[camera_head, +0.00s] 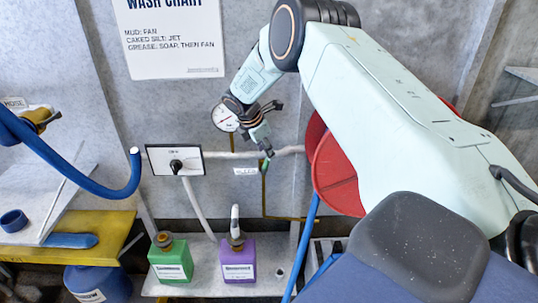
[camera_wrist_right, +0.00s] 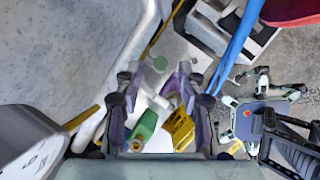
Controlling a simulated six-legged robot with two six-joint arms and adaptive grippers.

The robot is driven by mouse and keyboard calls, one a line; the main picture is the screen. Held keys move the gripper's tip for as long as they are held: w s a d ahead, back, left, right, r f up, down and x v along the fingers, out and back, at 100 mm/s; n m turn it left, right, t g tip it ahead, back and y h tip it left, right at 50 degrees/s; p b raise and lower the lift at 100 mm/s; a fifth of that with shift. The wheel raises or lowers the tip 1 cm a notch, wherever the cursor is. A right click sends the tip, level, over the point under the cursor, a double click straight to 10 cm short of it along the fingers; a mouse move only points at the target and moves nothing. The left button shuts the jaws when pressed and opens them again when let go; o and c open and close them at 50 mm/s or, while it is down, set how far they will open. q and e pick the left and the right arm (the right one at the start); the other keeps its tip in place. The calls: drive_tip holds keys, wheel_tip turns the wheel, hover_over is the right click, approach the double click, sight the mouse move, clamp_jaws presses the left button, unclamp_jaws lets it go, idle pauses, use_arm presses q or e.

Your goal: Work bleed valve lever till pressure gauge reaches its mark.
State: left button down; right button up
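The pressure gauge (camera_head: 224,118) is a round white dial on the back wall, partly covered by my right gripper. Its needle and mark are too small to read. My right gripper (camera_head: 266,139) hangs just right of the gauge, over the grey pipe. A small green-tipped part (camera_head: 265,165), perhaps the bleed valve lever, is just below the fingers. In the right wrist view my fingers (camera_wrist_right: 160,76) stand apart with nothing clearly held. A green round end (camera_wrist_right: 160,63) shows near the gap between the fingertips; contact cannot be told. My left gripper is out of view.
A red hose reel (camera_head: 333,176) and blue hose are close to my right arm. A black-knobbed panel (camera_head: 176,160) is left of the pipe. Green (camera_head: 170,261) and purple (camera_head: 238,261) bottles stand below. A blue hose (camera_head: 75,170) curves at left.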

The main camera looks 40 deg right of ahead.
sight(266, 161)
drive_tip(key=x, duration=0.3)
drive_tip(key=shift+d+f, duration=0.3)
drive_tip(key=shift+a, duration=0.1)
drive_tip(key=shift+c, duration=0.4)
drive_tip(key=shift+f, duration=0.1)
drive_tip(key=c, duration=0.3)
clamp_jaws()
